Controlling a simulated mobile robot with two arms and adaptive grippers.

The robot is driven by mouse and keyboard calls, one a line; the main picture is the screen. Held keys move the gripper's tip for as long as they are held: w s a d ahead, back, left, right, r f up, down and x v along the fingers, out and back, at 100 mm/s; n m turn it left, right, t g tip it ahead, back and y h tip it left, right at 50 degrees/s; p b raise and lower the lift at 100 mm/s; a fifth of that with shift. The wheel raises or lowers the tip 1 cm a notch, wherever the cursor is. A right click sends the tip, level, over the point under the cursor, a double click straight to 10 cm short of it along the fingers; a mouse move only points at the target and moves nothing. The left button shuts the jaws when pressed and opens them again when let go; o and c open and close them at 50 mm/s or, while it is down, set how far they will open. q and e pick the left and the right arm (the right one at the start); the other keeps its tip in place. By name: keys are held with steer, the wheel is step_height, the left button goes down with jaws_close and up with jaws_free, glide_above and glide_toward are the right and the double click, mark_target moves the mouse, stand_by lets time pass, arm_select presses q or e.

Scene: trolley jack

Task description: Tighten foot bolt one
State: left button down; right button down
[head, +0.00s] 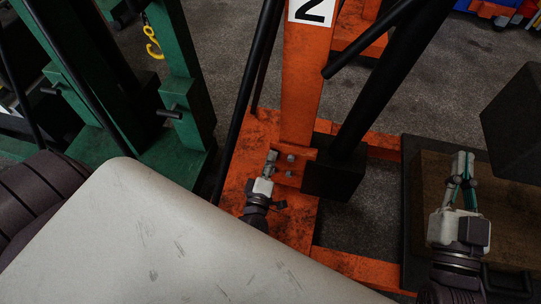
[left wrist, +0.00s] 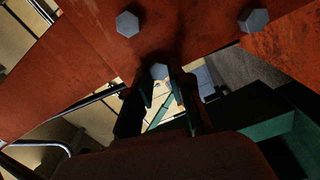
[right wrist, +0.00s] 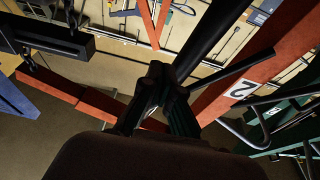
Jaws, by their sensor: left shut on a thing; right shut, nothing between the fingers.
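My left gripper (head: 270,162) is at the foot of the orange post (head: 305,85) marked 2. In the left wrist view its fingers (left wrist: 160,88) are shut on a grey hex foot bolt (left wrist: 158,71), whose head shows between the fingertips. Two more hex bolts, one at upper left (left wrist: 127,24) and one at upper right (left wrist: 253,20), sit in the orange metal, clear of the fingers. Bolt heads (head: 291,158) also show beside the gripper in the head view. My right gripper (head: 462,165) is shut and empty, apart from the bolts at the right.
A black slanted bar (head: 390,85) and its black block (head: 333,175) stand right of the post. A brown block (head: 435,185) lies below my right gripper, with a dark block (head: 515,120) beside it. A green frame (head: 190,90) stands at left. Grey floor (head: 455,85) lies beyond.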

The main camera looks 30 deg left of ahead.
step_height(320, 180, down, 12)
steer(key=s+d+g+h+p, duration=0.3)
steer(key=g, duration=0.5)
arm_select(q)
steer(key=shift+d+m+p, duration=0.2)
steer(key=shift+m+p, duration=1.6)
steer(key=shift+m, duration=5.8)
arm_select(e)
steer(key=s+d+f+g+h, duration=0.1)
steer(key=s+d+f+g, duration=0.1)
steer(key=s, duration=0.4)
steer(key=s+d+f+g+h, duration=0.1)
steer(key=s+d+f+g, duration=0.1)
steer(key=s+f+g, duration=0.2)
steer(key=shift+s+f+m+g, duration=0.4)
steer(key=shift+s+g, duration=0.9)
steer(key=shift+g, duration=0.2)
arm_select(q)
steer(key=c, duration=1)
jaws_free()
steer(key=shift+c, duration=0.2)
